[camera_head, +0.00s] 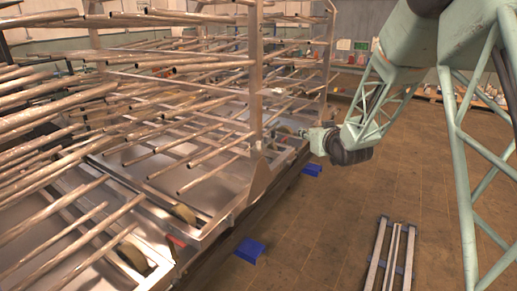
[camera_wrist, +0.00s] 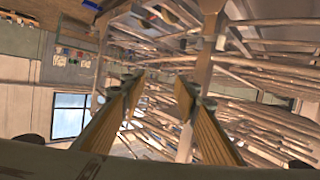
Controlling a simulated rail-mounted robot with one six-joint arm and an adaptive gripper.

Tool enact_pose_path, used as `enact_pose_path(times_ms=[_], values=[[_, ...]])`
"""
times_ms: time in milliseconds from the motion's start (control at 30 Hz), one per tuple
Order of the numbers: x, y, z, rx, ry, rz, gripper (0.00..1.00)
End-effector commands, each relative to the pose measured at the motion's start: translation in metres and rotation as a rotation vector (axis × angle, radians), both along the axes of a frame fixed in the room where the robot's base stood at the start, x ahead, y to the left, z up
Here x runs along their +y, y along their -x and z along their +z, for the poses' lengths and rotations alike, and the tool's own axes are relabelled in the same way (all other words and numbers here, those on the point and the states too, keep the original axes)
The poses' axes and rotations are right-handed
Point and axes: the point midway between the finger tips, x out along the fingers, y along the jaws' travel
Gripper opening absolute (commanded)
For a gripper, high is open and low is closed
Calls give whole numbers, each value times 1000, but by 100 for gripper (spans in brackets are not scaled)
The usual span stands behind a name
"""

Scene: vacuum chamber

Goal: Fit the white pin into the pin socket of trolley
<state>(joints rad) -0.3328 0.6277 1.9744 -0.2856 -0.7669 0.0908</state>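The trolley is a large metal rack with many long bars, and its upright post (camera_head: 256,80) stands near the middle of the head view. In the wrist view, upside down, its post (camera_wrist: 207,65) shows beyond the fingers. My gripper (camera_head: 303,132) is small in the head view, at the trolley's right side. In the wrist view its two fingers (camera_wrist: 160,84) are spread apart with an empty gap between them. I cannot make out the white pin in either view. I cannot tell where the pin socket is on the trolley.
Blue blocks (camera_head: 250,250) lie on the brown tiled floor (camera_head: 330,225) along the trolley's side. A low frame of pale rails (camera_head: 391,258) lies on the floor at the lower right. Trolley bars crowd the left. The floor between trolley and low frame is clear.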

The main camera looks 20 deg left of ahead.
Motion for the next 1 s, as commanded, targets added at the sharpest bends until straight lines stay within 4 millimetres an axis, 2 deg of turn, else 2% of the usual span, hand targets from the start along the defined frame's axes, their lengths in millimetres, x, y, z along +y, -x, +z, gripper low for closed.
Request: enact_pose_path(times_ms=[33,333,600,800,1000], values=[[9,-3,-10,-6,-8,12,29],[63,-12,-51,-67,-67,84,29],[107,-11,-90,-118,-127,148,29],[136,-5,-117,-152,-171,192,29],[155,1,-135,-175,-205,222,29]])
